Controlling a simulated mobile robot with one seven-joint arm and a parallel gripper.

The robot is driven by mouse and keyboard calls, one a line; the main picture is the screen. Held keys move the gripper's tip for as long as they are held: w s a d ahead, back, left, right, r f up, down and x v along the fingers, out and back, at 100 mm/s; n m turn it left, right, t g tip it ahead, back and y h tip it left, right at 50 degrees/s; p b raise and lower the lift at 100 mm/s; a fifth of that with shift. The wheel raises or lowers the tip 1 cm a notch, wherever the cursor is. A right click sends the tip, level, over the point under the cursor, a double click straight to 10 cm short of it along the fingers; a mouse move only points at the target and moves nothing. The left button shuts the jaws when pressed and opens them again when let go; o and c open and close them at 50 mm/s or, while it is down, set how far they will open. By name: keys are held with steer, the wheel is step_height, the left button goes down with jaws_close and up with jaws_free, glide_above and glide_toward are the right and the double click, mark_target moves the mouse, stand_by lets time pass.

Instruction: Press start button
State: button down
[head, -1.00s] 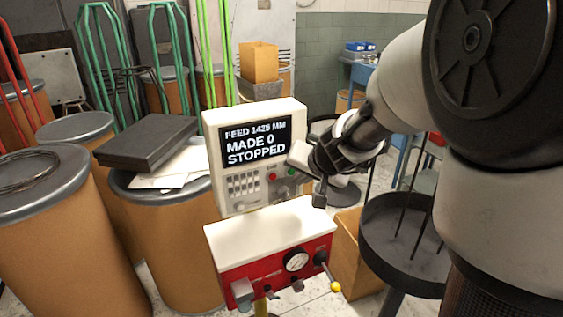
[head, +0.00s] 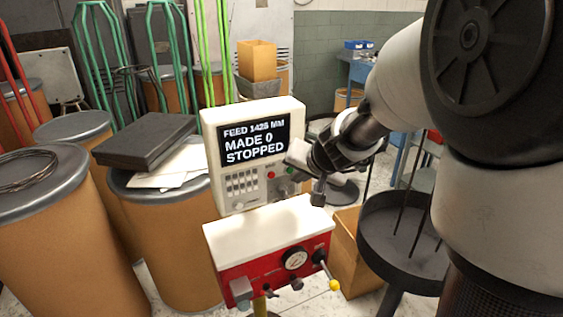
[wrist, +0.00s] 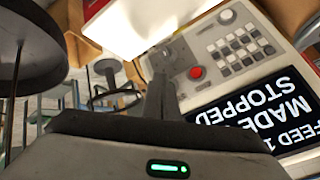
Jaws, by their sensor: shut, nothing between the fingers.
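The controller box (head: 212,140) is cream-coloured, and its screen (head: 254,141) reads "FEED 1425 MM, MADE 0, STOPPED". A red button (head: 270,175) and a green button (head: 291,170) sit below the screen, the green one to the right. The red button also shows in the wrist view (wrist: 195,72); I cannot make out the green one there, where my fingers cover part of the panel. I see no contact with either button.
The red machine body (head: 275,270) with a white top (head: 265,228) stands below the controller box. A yellow-tipped lever (head: 334,286) sticks out at its right. A dark round tray (head: 405,240) is at the right. Brown drums (head: 60,240) crowd the left.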

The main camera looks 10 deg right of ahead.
stand_by(0.8)
steer(key=shift+w+a, duration=0.15)
steer(key=shift+w, duration=0.25)
